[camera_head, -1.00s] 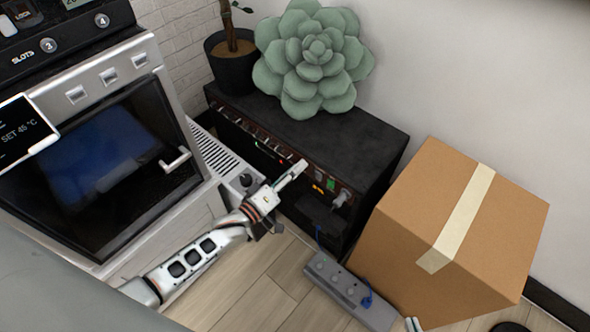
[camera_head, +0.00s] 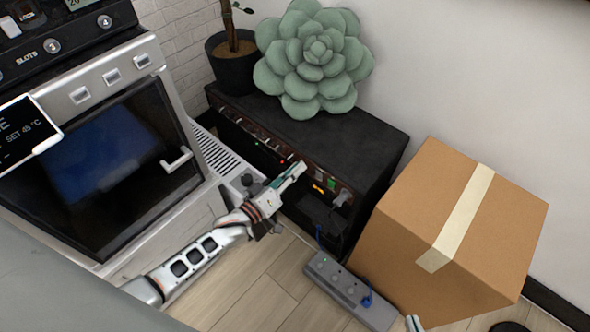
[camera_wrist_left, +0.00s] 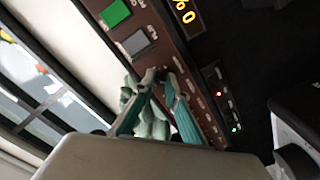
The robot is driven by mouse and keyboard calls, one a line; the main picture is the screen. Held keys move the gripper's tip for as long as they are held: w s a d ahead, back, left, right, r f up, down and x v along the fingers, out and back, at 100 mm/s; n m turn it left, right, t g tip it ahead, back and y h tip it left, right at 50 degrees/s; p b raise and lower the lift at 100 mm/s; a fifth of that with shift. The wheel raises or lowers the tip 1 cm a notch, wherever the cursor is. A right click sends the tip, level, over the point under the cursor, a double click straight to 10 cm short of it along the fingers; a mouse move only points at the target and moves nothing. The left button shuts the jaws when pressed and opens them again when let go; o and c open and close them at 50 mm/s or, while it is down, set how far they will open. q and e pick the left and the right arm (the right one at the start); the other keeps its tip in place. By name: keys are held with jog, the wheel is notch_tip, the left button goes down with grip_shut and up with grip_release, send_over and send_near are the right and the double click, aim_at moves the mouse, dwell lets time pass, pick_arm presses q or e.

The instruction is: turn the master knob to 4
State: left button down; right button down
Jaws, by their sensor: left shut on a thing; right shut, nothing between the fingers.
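The black amplifier (camera_head: 345,137) stands against the wall, with a brown control strip (camera_head: 262,142) along its front edge. My left gripper (camera_head: 300,167) reaches this strip from the left, near its right part. In the left wrist view its teal fingers (camera_wrist_left: 160,76) are shut at the strip, beside a grey switch (camera_wrist_left: 138,42) and a green switch (camera_wrist_left: 115,13). The master knob is hidden between the fingertips; its pointer and number cannot be read. Only a tip of my right gripper (camera_head: 413,323) shows at the bottom edge of the head view, shut and empty.
A succulent (camera_head: 312,60) and a potted plant (camera_head: 232,70) stand on the amplifier. A cardboard box (camera_head: 395,230) is close on the right. A power strip (camera_head: 345,290) lies on the floor in front. An oven (camera_head: 110,150) stands on the left.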

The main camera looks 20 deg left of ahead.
pick_arm(q)
jog(key=m+b, duration=0.1)
jog(key=m, duration=1.9)
jog(key=shift+f+m+b, duration=0.15)
jog(key=shift+m+b, duration=0.15)
jog(key=shift+m, duration=0.1)
pick_arm(e)
jog(key=shift+w+a+r, duration=0.35)
jog(key=shift+a+r, duration=0.15)
jog(key=shift+a, duration=0.3)
jog(key=shift+s+f, duration=0.1)
jog(key=shift+f, duration=0.05)
pick_arm(q)
jog(key=c, duration=2)
grip_release()
jog(key=shift+a, duration=0.1)
pick_arm(e)
jog(key=shift+d, duration=0.1)
pick_arm(q)
jog(key=shift+s, duration=0.15)
pick_arm(e)
jog(key=shift+s+f, duration=0.1)
jog(key=shift+s, duration=0.05)
